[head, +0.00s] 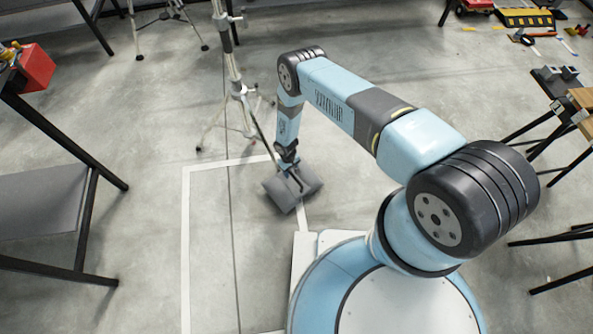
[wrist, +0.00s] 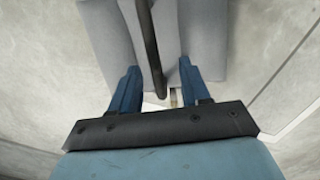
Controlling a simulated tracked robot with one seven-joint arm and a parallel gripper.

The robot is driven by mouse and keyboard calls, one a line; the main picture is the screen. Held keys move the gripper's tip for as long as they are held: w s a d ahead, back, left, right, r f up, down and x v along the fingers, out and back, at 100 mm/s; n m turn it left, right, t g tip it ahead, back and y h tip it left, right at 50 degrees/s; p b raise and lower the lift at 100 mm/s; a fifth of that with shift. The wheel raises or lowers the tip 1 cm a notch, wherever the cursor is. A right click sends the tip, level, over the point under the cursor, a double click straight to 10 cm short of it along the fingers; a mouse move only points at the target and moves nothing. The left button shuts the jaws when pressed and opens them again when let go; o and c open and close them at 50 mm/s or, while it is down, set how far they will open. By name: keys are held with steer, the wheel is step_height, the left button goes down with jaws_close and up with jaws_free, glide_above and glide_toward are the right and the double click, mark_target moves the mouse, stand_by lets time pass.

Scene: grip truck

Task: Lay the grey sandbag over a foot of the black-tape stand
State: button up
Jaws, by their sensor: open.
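The grey sandbag (head: 275,192) is below my gripper (head: 289,166), at the end of the white floor tape. It has two padded halves and a dark strap. In the wrist view the sandbag (wrist: 205,40) fills the top middle, and the strap (wrist: 150,45) runs between the two blue fingers of my gripper (wrist: 158,66). The fingers are apart and not closed on the strap. Whether the bag touches the floor is hard to tell. A light metal stand (head: 235,75) with splayed feet is just behind the bag; a dark part shows on its column, but its tape is not clear.
Another stand (head: 170,12) is at the back left. A table with a red box (head: 36,68) and a grey lower shelf (head: 40,202) is on the left. Black table legs (head: 555,235) are on the right. The floor around the bag is mostly clear.

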steer(key=shift+s+d, duration=0.1)
step_height(320, 180, up, 14)
steer(key=w+a, duration=0.1)
steer(key=shift+w+a+f, duration=0.15)
steer(key=shift+w+f, duration=0.05)
stand_by(0.4)
